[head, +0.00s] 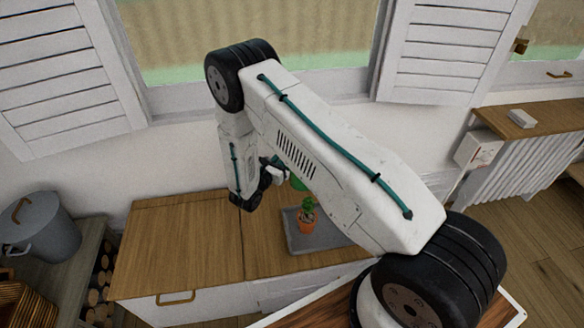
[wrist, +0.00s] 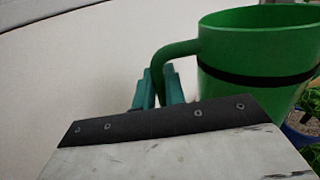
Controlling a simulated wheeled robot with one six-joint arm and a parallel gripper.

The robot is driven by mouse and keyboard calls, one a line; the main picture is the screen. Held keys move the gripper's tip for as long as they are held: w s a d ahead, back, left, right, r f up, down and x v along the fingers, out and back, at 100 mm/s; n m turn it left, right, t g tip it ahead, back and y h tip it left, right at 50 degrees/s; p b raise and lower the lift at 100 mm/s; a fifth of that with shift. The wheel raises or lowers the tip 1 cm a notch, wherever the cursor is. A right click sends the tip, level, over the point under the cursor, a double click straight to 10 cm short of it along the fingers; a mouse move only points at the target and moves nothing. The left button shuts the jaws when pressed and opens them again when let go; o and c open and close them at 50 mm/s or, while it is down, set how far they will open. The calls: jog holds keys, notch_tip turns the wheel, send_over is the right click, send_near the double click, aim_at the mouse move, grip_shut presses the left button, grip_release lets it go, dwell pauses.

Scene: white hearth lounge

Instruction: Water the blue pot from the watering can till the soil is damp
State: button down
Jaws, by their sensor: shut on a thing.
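My gripper (wrist: 158,88) is shut on the handle of the green watering can (wrist: 255,62). The can is held up, roughly upright, with a dark band around it; its spout is out of view. In the head view only a small green part of the can (head: 298,184) shows behind my arm. The blue pot (wrist: 299,134) shows partly at the right edge of the wrist view, below and beyond the can, with dark soil and green leaves. The dampness of its soil cannot be told. In the head view my arm hides the blue pot.
An orange pot with a plant (head: 306,222) stands on a grey tray (head: 292,240) on the wooden cabinet top (head: 185,235). The cabinet top left of the tray is clear. A grey lidded bin (head: 42,232) stands at far left. The wall and window are behind.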

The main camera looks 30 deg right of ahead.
jog(key=d+f, duration=0.3)
jog(key=f, duration=0.3)
jog(key=shift+f+m+g+h, duration=0.3)
jog(key=shift+m+g, duration=0.1)
jog(key=shift+d+r, duration=0.1)
notch_tip(320, 180, up, 8)
jog(key=m, duration=0.4)
jog(key=shift+s, duration=0.15)
dwell(1.2)
jog(key=shift+r, duration=0.2)
notch_tip(320, 180, down, 9)
jog(key=n, duration=0.4)
jog(key=shift+r, duration=0.15)
